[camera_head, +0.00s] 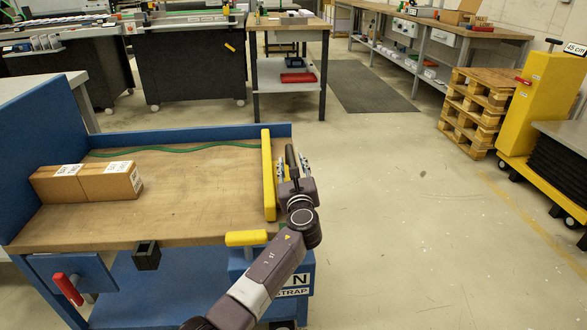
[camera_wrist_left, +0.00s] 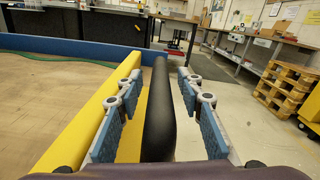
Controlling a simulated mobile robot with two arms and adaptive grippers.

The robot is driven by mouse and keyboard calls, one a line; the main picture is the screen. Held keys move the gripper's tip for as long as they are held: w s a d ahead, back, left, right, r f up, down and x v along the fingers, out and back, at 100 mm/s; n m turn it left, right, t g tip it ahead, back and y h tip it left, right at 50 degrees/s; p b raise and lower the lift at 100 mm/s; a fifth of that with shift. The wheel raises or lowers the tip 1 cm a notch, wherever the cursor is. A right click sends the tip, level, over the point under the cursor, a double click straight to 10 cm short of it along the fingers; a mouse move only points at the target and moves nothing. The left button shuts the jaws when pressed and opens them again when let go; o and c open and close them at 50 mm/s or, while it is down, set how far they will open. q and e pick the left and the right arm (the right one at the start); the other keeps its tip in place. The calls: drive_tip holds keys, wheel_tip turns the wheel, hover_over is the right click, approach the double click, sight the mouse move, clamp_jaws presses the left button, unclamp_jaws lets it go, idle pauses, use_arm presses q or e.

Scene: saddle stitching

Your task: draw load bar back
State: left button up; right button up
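A yellow bar (camera_head: 268,175) stands along the right end of the wooden bench top. A dark bar-shaped handle (camera_head: 291,160) runs beside it on its outer side. In the left wrist view the black handle (camera_wrist_left: 159,110) lies between the blue-padded fingers, with the yellow bar (camera_wrist_left: 85,130) to its left. My left gripper (camera_head: 292,168) is open around the handle. Small gaps show between both finger pads and the handle in the left wrist view (camera_wrist_left: 160,105). The near end of the handle is hidden by the gripper. My right gripper is not in view.
A red handle (camera_head: 68,289) and yellow grip (camera_head: 246,238) are at the front. The floor (camera_head: 400,230) to the right is clear.

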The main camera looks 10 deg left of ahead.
use_arm(q)
drive_tip(key=v, duration=1.2)
